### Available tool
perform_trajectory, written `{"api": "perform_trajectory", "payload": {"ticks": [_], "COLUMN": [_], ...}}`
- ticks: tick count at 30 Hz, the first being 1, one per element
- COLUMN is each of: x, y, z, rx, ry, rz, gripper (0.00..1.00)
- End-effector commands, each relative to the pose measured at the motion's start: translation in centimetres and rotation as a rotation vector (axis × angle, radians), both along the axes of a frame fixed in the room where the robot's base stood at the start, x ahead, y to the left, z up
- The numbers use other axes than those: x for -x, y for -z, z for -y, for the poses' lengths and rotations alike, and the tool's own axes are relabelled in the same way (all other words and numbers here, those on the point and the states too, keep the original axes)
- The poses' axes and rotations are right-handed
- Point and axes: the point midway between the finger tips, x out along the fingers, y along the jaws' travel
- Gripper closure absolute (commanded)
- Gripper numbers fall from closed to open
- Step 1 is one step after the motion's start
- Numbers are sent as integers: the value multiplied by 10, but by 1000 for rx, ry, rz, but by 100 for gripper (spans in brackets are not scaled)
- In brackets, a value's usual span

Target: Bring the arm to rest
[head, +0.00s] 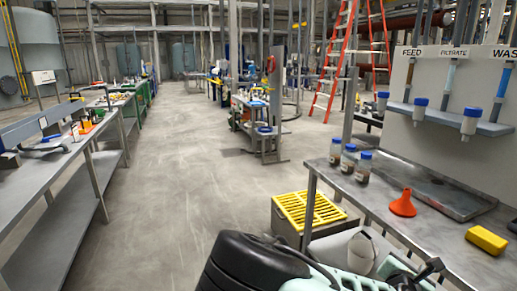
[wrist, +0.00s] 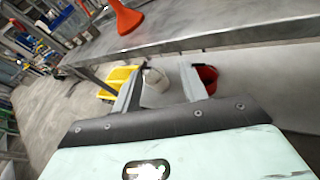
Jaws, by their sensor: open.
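My gripper (wrist: 162,70) shows in the wrist view with its two grey fingers apart and nothing between them. It is beside and below the edge of the steel bench (wrist: 225,25), and points at the space under it. In the head view my dark and pale green arm parts fill the bottom middle, in front of the right-hand bench (head: 440,235). The fingertips cannot be made out there.
An orange funnel (head: 402,204), a yellow block (head: 486,239) and three blue-capped bottles (head: 349,158) stand on the bench. Below are a yellow grate (head: 309,209), a white container (wrist: 157,80) and a red bucket (wrist: 208,74). The aisle floor (head: 185,170) is clear.

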Motion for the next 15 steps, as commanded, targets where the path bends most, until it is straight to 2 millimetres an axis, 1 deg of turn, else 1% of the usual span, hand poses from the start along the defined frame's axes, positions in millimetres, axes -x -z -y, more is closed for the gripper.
{"api": "perform_trajectory", "payload": {"ticks": [5,8,11,13,14,15], "x": [26,45,70,89,96,107], "y": [33,53,70,77,77,76], "z": [-8,-22,-49,-76,-88,-106], "rx": [-240,-409,-617,-777,-843,-924], "ry": [134,235,367,476,522,585], "rz": [-45,-75,-117,-151,-167,-189], "gripper": [57,57,57,57,57,57]}}
